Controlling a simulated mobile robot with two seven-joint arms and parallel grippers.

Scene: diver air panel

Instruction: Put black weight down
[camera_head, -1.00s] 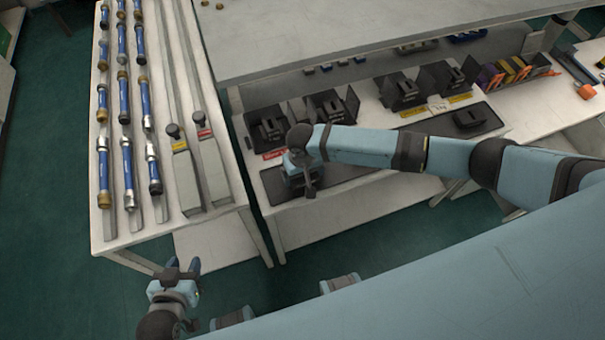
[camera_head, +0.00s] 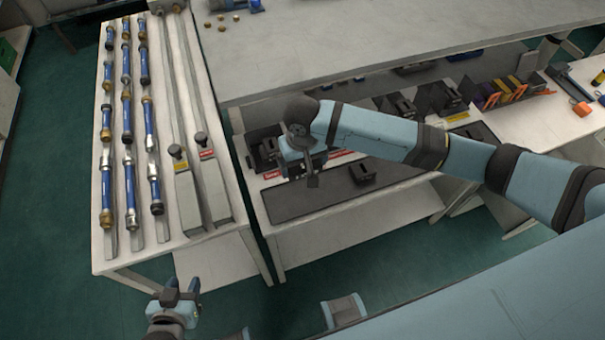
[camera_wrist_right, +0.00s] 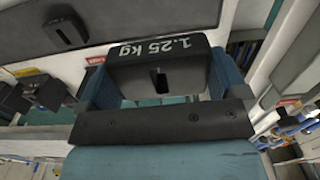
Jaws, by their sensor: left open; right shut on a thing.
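My right gripper (camera_head: 306,164) is shut on a black weight. In the right wrist view the held weight (camera_wrist_right: 158,72) shows between the two teal fingers, with "1.25 kg" in white and a dark slot in its face. In the head view my gripper mostly hides it. The gripper is over the left part of a dark mat (camera_head: 310,203) on the low bench; I cannot tell whether the weight touches the mat. Another black weight (camera_head: 362,173) sits on the mat to the right. My left gripper (camera_head: 182,289) is open and empty, low at the left.
Black holders (camera_head: 437,97) with labels stand in a row behind the mat, under a grey upper shelf (camera_head: 350,45). A rack table (camera_head: 123,258) with several blue cylinders is on the left, across a narrow gap. The mat's front left part is bare.

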